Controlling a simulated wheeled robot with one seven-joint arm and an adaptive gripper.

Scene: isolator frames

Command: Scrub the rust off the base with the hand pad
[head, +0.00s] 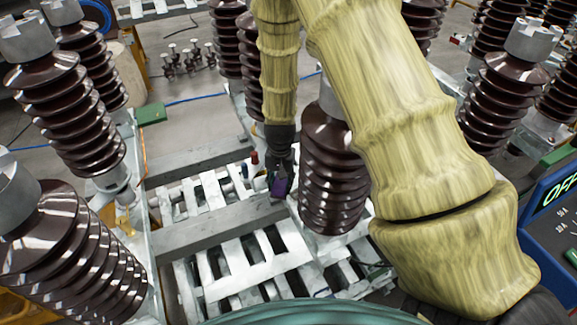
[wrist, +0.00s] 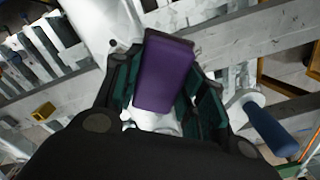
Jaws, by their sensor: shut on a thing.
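The hand pad is a purple block that shows in the wrist view (wrist: 165,70) and, small, in the head view (head: 279,187). My gripper (head: 279,172) is shut on it, with dark green-lined fingers on both sides in the wrist view (wrist: 163,88). The pad is held tilted, low over the pale metal frame (head: 185,234) beside a brown ribbed insulator (head: 335,175). I cannot tell whether the pad touches metal. The base is not clearly made out; the pad and gripper cover part of the metal below. I see no clear rust patch.
Brown ribbed insulators stand on both sides, one close at the left (head: 70,255). A blue-handled tool (wrist: 270,131) lies right of my gripper in the wrist view. A green block (head: 152,113) sits on the left frame. A blue panel (head: 555,220) stands at the right edge.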

